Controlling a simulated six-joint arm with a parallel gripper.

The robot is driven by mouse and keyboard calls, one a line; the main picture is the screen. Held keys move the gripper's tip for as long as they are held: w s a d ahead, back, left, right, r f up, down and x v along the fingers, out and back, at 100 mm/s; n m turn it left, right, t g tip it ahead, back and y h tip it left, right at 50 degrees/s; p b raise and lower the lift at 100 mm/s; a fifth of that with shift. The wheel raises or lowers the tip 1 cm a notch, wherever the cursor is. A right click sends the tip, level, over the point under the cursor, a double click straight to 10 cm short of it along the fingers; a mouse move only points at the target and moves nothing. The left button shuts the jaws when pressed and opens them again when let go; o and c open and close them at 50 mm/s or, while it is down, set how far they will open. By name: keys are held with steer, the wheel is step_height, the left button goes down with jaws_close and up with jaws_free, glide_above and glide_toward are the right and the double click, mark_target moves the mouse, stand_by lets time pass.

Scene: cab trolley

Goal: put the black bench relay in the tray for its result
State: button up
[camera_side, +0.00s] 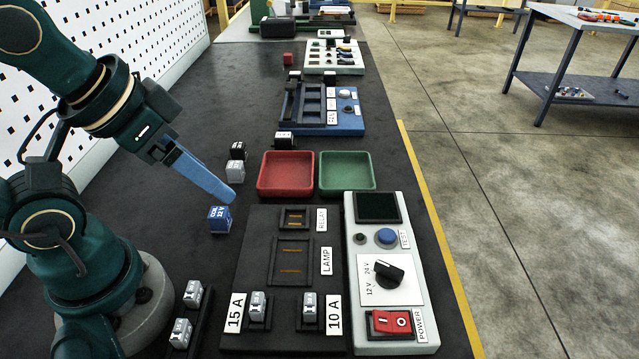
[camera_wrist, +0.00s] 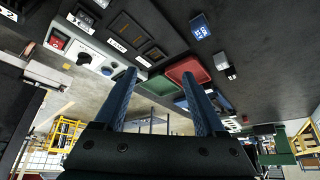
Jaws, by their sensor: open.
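My gripper (camera_side: 228,194) is open and empty, raised above the bench left of the red tray; both fingers show in the wrist view (camera_wrist: 158,73). A small black relay block (camera_side: 237,151) stands on the dark bench left of the trays, beyond my fingertips, just behind a grey block (camera_side: 235,172). Another dark block with a white label (camera_side: 284,140) stands behind the red tray. The red tray (camera_side: 286,192) and the green tray (camera_side: 347,188) sit side by side and look empty. The tester's screen (camera_side: 377,206) is dark. The RELAY socket (camera_side: 294,218) looks empty.
A blue block marked COIL 12 V (camera_side: 219,220) stands near my fingertips. The black board (camera_side: 258,234) holds an empty LAMP socket and grey parts by the 15 A and 10 A labels. The tester has a blue button (camera_side: 386,236), knob (camera_side: 388,270) and red switch (camera_side: 392,322).

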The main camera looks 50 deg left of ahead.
step_height(320, 180, up, 4)
steer(key=m+t+y, duration=0.4)
steer(key=m+y, duration=0.5)
steer(key=m, duration=1.8)
glide_above(236, 150)
steer(key=s+d, duration=0.2)
steer(key=d, duration=0.1)
steer(key=f, duration=1.7)
steer(key=shift+s+a+f, duration=0.2)
steer(key=shift+s+f, duration=0.05)
steer(key=shift+x, duration=2.6)
steer(key=shift+s+a, duration=0.1)
